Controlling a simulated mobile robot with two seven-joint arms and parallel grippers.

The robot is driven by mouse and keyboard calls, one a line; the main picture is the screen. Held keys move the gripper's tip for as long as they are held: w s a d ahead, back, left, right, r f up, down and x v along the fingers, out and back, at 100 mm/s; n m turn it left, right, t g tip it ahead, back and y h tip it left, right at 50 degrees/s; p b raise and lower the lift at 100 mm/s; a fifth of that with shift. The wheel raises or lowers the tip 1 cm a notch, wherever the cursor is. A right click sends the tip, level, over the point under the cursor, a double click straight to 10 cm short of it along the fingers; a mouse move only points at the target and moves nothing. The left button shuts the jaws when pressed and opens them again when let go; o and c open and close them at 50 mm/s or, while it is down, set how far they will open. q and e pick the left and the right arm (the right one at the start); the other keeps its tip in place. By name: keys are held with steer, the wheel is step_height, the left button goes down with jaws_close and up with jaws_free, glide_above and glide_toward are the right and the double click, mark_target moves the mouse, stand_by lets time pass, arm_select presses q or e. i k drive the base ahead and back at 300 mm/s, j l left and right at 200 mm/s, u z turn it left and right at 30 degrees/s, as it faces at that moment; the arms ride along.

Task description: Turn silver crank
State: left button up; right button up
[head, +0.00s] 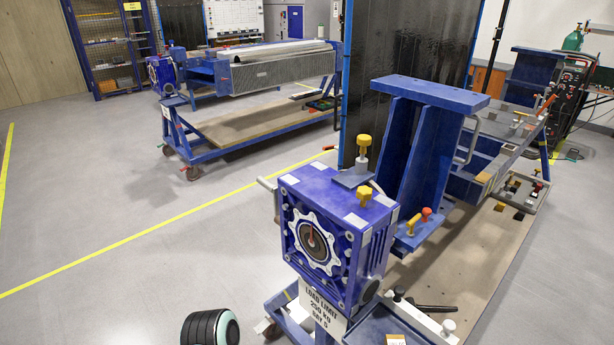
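The blue gearbox (335,235) of the rotary jig stands at centre right, with a white toothed ring and dark hub (313,238) on its front face. A second pale handle (266,184) sticks out at the gearbox's upper left. I cannot tell for sure which of these is the silver crank.
A blue upright bracket (410,150) stands behind the gearbox on a long wooden-topped cart (478,255). Yellow knobs (364,145) rise above the gearbox. A blue tray (385,330) sits at its lower right. Another cart (250,120) stands farther back.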

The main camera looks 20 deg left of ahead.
mark_target(272, 189)
steer(key=i+j+z, duration=0.2)
steer(key=j+z, duration=0.2)
steer(key=j, duration=0.25)
steer(key=j+z, duration=0.2)
steer(key=j, duration=0.15)
steer(key=i+j+z, duration=0.1)
steer(key=j, duration=0.4)
steer(key=i+j, duration=0.1)
steer(key=j, duration=0.45)
steer(key=z, duration=0.05)
